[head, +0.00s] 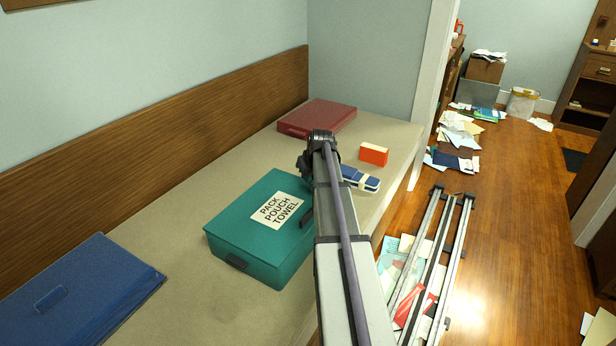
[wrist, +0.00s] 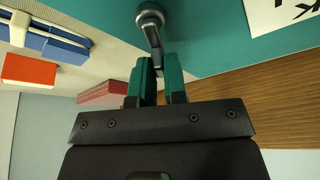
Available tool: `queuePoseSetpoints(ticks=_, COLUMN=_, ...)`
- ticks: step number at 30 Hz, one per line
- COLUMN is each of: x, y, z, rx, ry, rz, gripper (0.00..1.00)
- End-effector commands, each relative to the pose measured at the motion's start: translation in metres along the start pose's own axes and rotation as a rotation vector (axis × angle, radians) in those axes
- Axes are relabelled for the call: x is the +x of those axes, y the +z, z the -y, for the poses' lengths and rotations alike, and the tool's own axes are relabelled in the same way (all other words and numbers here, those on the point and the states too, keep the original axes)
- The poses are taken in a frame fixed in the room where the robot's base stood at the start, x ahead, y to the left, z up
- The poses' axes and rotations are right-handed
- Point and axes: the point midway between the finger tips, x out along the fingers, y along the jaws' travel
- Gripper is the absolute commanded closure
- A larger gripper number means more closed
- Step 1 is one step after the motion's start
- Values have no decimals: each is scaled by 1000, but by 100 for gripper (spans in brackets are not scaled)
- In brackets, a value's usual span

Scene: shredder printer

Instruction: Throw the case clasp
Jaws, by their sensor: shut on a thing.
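The teal case (head: 245,225) with a white label reading PACK POUCH TOWEL lies closed on the long beige surface. Its teal face fills the top of the wrist view (wrist: 215,45). A grey metal clasp (wrist: 151,27) with a round pivot and a short lever stands out from that face. My gripper (wrist: 158,75) has its two fingers close together around the lever's end, shut on it. In the head view, my arm hides the clasp, and the fingertips do not show.
A red case (head: 318,117), an orange box (head: 374,154) and a blue-and-white bundle (head: 360,179) lie beyond the teal case. A blue case (head: 75,290) lies at the near left. A wooden panel (head: 150,155) runs behind. Papers litter the floor around my rails.

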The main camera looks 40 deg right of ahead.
Motion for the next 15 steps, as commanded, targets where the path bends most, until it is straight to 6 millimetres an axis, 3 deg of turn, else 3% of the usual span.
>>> queuePoseSetpoints(ticks=15, x=-1, y=3, z=-13, rx=449, ry=188, rz=0, gripper=100)
